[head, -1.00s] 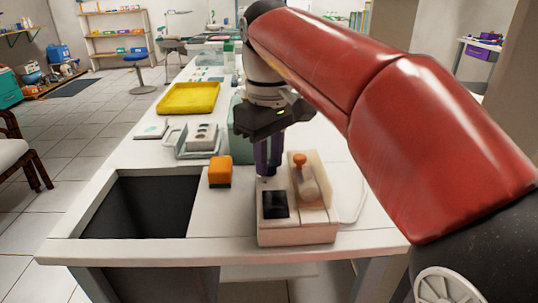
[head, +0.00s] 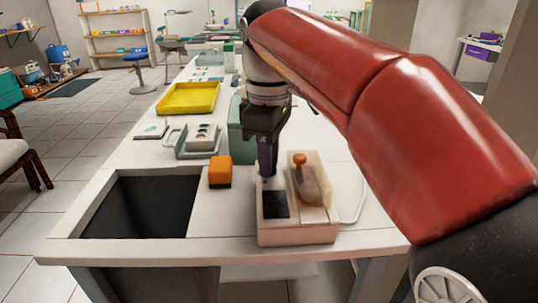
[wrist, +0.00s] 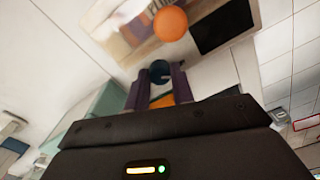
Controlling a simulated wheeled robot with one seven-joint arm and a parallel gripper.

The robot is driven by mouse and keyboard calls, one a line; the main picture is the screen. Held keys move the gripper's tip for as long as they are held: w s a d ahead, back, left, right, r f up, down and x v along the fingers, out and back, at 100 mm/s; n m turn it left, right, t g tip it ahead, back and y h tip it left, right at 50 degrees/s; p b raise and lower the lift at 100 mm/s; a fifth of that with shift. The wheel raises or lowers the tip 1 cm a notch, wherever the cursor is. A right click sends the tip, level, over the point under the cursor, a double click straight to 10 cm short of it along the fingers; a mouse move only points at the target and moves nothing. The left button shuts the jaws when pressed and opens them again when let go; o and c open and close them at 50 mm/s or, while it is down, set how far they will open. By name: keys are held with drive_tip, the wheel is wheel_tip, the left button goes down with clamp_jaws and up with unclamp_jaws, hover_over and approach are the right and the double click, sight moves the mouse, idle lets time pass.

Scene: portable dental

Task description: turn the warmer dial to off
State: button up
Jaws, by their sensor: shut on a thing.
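The warmer (head: 298,235) is a cream box at the front edge of the white table, with a dark square panel (head: 275,205) on its left part and a clear cover topped by an orange ball knob (head: 299,160) on its right. My gripper (head: 267,172) points down at the back left of the warmer. In the wrist view, my gripper (wrist: 160,82) is shut on the round dark blue dial (wrist: 160,70), which shows between its fingertips. The fingers hide the dial in the head view. I cannot read its setting or any marks.
An orange block (head: 220,172) stands just left of the warmer, beside a dark recess (head: 137,208) in the table. A teal box (head: 237,130) stands behind my gripper. A grey holder (head: 197,142) and a yellow tray (head: 188,98) sit farther back.

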drive_tip(key=o, duration=0.7)
drive_tip(key=shift+r, duration=3.95)
